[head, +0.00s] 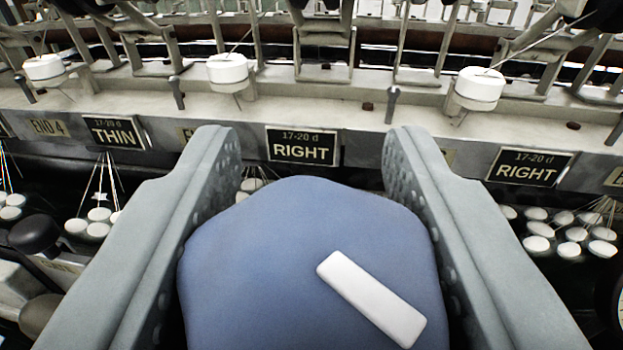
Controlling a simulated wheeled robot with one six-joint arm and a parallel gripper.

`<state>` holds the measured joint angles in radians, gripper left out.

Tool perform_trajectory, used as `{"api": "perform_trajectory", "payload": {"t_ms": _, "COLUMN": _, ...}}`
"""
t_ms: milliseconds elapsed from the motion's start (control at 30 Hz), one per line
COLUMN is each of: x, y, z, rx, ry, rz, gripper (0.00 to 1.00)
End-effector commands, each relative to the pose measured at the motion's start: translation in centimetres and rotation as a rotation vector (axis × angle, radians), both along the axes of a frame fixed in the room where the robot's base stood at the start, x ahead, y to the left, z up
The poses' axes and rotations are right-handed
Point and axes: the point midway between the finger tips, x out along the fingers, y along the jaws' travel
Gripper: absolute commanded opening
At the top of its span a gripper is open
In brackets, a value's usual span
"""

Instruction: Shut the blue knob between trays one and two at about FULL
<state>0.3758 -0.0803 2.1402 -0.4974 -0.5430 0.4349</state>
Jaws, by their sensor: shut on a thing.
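The blue knob (260,265) fills the lower middle of the head view, close to the camera. A white bar mark (372,300) on its face slants from upper left to lower right. My gripper (312,140) has its two grey studded fingers on either side of the knob, shut on it. The fingertips reach a little past the knob's far edge. The knob's lower part is cut off by the frame. No FULL mark and no trays can be made out around the knob.
A metal ledge (345,112) with white spools and pegs runs across behind the knob. Its front carries signs reading THIN (114,132), RIGHT (303,146) and another RIGHT (530,167). White cocoons on threads (100,215) hang at left and right. A dark knob (35,235) stands at far left.

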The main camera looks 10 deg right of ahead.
Motion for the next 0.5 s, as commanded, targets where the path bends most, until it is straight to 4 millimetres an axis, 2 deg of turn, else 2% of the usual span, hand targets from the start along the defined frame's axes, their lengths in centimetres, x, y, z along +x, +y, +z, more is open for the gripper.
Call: {"api": "perform_trajectory", "payload": {"t_ms": 500, "x": -0.04, "y": -0.25, "z": 0.05, "rx": 0.0, "ry": -0.001, "rz": -0.163, "gripper": 0.18}}
